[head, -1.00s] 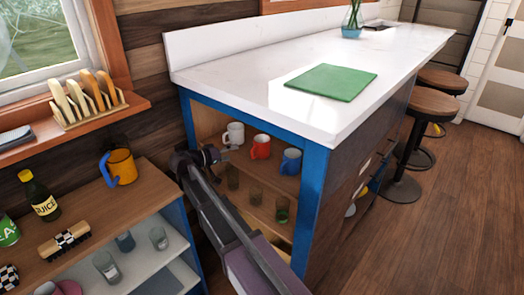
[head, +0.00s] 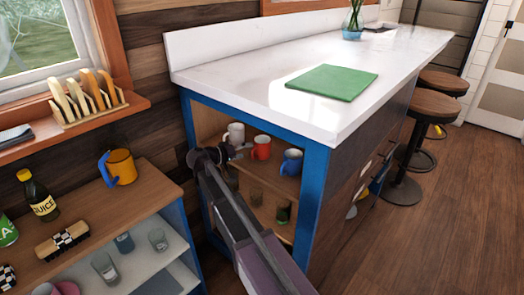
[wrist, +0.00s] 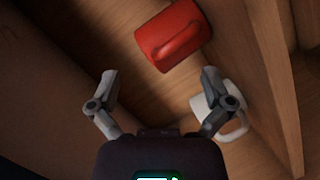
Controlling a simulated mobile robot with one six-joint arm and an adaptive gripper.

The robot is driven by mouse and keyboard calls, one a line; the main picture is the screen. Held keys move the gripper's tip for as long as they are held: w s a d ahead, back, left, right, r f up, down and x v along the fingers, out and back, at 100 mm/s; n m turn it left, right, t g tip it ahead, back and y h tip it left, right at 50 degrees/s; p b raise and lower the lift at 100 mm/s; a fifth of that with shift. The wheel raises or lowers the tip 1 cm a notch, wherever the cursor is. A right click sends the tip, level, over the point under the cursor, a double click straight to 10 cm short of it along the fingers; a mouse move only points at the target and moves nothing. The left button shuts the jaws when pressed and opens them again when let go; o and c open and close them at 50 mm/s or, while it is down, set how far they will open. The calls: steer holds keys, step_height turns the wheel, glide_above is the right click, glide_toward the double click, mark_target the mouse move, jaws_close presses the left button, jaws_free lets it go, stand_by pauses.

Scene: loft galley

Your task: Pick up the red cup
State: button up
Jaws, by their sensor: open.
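The red cup (head: 261,147) stands on the upper shelf of the blue-framed open cabinet, between a white mug (head: 235,134) on its left and a blue mug (head: 291,162) on its right. In the wrist view the red cup (wrist: 173,35) lies just ahead of my gripper (wrist: 158,78), its handle toward the right finger. The white mug (wrist: 219,112) is beside and partly behind the right finger. My gripper (head: 238,152) is open and empty, at the cabinet opening just left of the red cup in the head view.
The white countertop (head: 230,70) overhangs the shelf, and a blue post (head: 312,200) bounds the opening on the right. Several glasses stand on the shelf below. A low cabinet (head: 150,190) at left holds an orange mug (head: 121,166) and a juice bottle (head: 38,195).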

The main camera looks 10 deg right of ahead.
mark_target(255, 148)
steer(key=shift+b+x, duration=0.35)
steer(key=shift+x, duration=1.8)
steer(key=shift+w, duration=0.2)
jaws_close()
steer(key=shift+r, duration=0.1)
